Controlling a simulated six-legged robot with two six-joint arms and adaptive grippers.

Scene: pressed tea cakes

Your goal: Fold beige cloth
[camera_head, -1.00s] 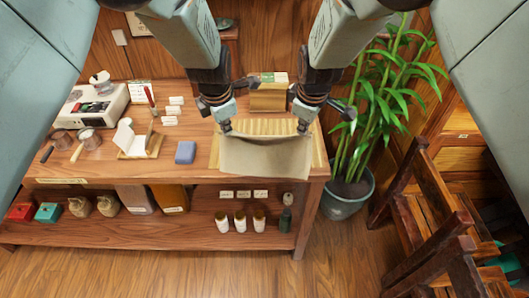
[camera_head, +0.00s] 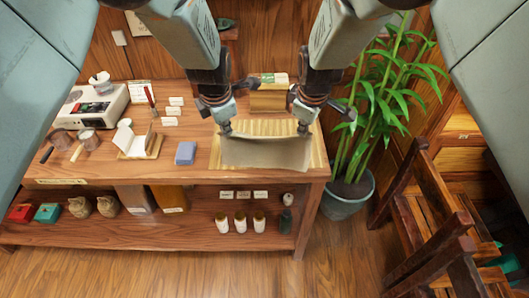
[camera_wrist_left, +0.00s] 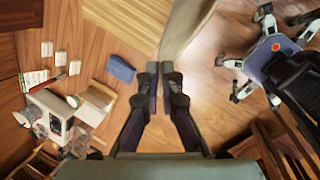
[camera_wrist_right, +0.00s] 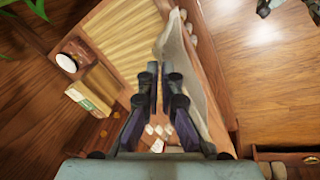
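The beige cloth (camera_head: 265,153) hangs in a sagging sheet between my two grippers, over the slatted bamboo mat (camera_head: 270,128) on the table. My left gripper (camera_head: 225,130) is closed at the cloth's left upper corner. My right gripper (camera_head: 303,130) is closed at its right upper corner. In the left wrist view the cloth (camera_wrist_left: 184,28) runs up from the nearly touching fingertips (camera_wrist_left: 160,72). In the right wrist view the cloth (camera_wrist_right: 180,55) falls beside the closed fingertips (camera_wrist_right: 152,70). The cloth hides the front part of the mat.
A blue-grey block (camera_head: 185,153) lies left of the mat. A box (camera_head: 268,98) stands behind it. A white scale-like device (camera_head: 95,106) and small pots are further left. A potted bamboo (camera_head: 348,190) and wooden chairs (camera_head: 430,210) stand to the right.

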